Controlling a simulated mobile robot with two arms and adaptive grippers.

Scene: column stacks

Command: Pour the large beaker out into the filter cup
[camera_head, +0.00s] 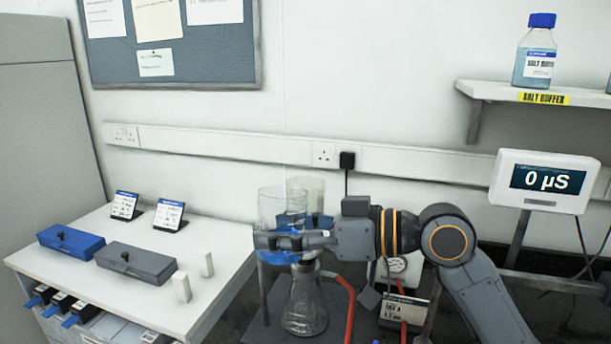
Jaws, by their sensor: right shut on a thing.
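The large beaker (271,205), a clear glass vessel, stands upright in the grip of my right gripper (278,241). The fingers are shut around its lower part, and blue shows at and below them. Close behind and right of it is a second pale, cup-shaped vessel (307,187), which may be the filter cup; its lower part is hidden by the beaker and gripper. Below the gripper a clear conical flask (304,305) stands on a dark base. Whether the cup sits on the flask cannot be told. My left gripper is out of view.
A white bench (225,255) at left holds a blue box (70,241), a grey box (135,262), small white blocks and two label cards. A red tube (350,305) runs beside the flask. A shelf (490,91) holds a bottle (535,55).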

